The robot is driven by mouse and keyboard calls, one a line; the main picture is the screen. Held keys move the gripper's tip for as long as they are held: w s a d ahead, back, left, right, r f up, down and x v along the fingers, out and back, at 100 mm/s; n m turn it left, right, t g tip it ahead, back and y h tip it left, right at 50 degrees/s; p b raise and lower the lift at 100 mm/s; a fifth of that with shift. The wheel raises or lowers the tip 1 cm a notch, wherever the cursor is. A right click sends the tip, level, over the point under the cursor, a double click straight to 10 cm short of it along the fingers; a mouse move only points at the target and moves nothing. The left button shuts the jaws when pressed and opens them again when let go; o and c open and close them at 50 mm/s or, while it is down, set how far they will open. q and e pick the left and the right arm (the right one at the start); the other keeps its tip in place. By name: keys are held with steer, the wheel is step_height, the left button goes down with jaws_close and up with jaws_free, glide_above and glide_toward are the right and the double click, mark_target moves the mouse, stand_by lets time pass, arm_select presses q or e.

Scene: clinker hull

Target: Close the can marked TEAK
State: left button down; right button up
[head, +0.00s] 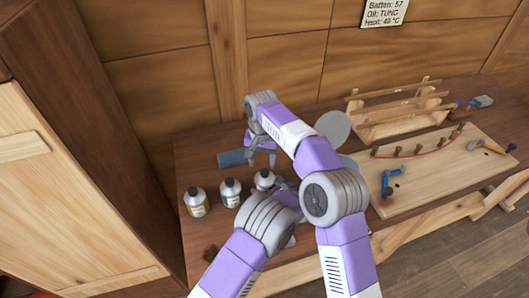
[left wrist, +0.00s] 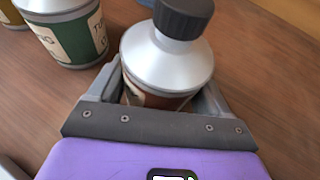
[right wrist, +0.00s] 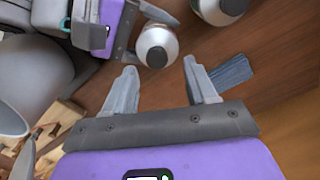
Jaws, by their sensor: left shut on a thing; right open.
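Three silver-topped cans stand in a row: one with a yellowish label (head: 196,204), one with a green label (head: 231,193) and the rightmost can (head: 264,178). My left gripper (left wrist: 165,85) is shut around the body of the rightmost can, which stands upright. A black cap (left wrist: 183,16) sits on that can's top; I cannot tell how tight. Its reddish-brown label is mostly hidden, so I cannot read TEAK on it. The green label also shows in the left wrist view (left wrist: 75,40), partly readable. My right gripper (right wrist: 160,75) is open and empty, above and behind the held can (right wrist: 157,45).
A blue block or cloth (head: 233,158) lies behind the cans, near my right gripper. A pale board (head: 430,175) with pegs and tools is on the right of the bench. A wooden rack (head: 400,115) stands behind it. A tall cabinet (head: 70,190) borders the left.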

steer(key=n, duration=0.6)
steer(key=shift+r, duration=0.2)
steer(key=n, duration=0.3)
steer(key=shift+r+n, duration=0.15)
steer(key=shift+n, duration=0.25)
steer(key=n, duration=0.3)
steer(key=shift+r+n, duration=0.15)
steer(key=shift+n, duration=0.25)
steer(key=n, duration=0.3)
steer(key=shift+w+r+n, duration=0.1)
steer(key=shift+r+n, duration=0.05)
steer(key=shift+n, duration=0.25)
steer(key=n, duration=0.3)
steer(key=shift+r+n, duration=0.15)
steer(key=shift+n, duration=0.15)
steer(key=n, duration=0.3)
steer(key=shift+d+r+n, duration=0.1)
steer(key=shift+r+n, duration=0.1)
steer(key=shift+n, duration=0.2)
steer(key=n, duration=0.3)
steer(key=shift+w+d+r+n, duration=0.1)
steer(key=shift+r+n, duration=0.1)
steer(key=shift+n, duration=0.1)
steer(key=n, duration=0.4)
steer(key=shift+w+d+r, duration=0.1)
steer(key=shift+d+r, duration=0.05)
steer(key=shift+r, duration=0.1)
